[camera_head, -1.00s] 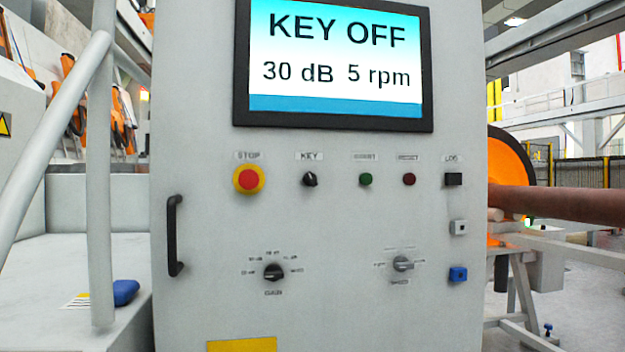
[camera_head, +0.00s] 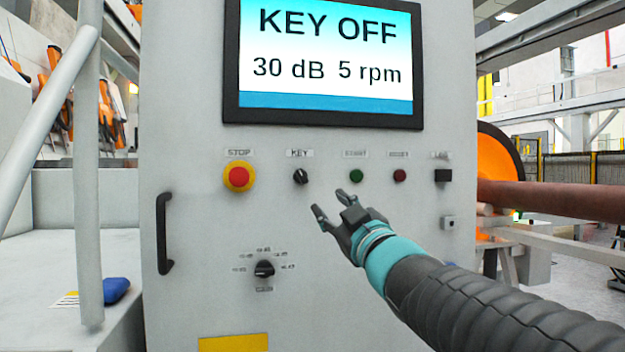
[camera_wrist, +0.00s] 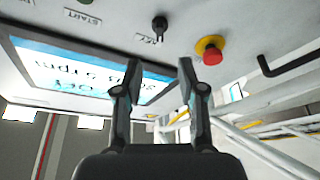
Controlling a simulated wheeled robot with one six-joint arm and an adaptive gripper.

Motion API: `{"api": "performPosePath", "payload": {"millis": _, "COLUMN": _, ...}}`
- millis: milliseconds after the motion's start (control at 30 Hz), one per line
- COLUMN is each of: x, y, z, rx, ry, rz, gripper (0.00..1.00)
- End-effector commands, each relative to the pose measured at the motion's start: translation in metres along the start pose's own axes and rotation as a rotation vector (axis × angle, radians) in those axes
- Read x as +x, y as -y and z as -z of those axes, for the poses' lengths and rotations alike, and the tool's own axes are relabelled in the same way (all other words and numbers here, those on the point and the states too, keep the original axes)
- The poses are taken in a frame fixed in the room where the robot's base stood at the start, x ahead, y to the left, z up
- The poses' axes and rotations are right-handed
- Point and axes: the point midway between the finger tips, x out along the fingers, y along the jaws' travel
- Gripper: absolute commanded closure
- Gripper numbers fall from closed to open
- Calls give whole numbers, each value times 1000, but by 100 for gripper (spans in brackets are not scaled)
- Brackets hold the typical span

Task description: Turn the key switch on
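The key switch (camera_head: 300,177) is a small black knob under the KEY label on the grey cabinet front. It also shows in the wrist view (camera_wrist: 159,25), beyond the fingertips. The screen (camera_head: 330,62) above reads KEY OFF, 30 dB, 5 rpm. My gripper (camera_head: 331,204) is in front of the panel, a little below and to the right of the key switch. In the wrist view its two fingers (camera_wrist: 159,72) are apart with nothing between them. It appears apart from the switch.
A red stop button (camera_head: 238,177) sits left of the key switch; a green start button (camera_head: 356,176) and a dark red reset button (camera_head: 400,175) sit right. A black selector knob (camera_head: 264,269) is below. A black handle (camera_head: 164,233) stands out at the cabinet's left edge.

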Motion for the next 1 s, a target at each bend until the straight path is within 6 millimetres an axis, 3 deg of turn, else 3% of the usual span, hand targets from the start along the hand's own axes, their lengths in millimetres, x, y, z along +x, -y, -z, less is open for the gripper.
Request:
{"api": "performPosePath", "payload": {"millis": 267, "x": 22, "y": 0, "z": 5, "rx": 5, "ry": -18, "rz": 1, "gripper": 60}}
{"api": "performPosePath", "payload": {"millis": 700, "x": 99, "y": 0, "z": 6, "rx": 6, "ry": -16, "rz": 1, "gripper": 60}}
{"api": "performPosePath", "payload": {"millis": 1000, "x": 132, "y": 0, "z": 6, "rx": 6, "ry": -15, "rz": 0, "gripper": 60}}
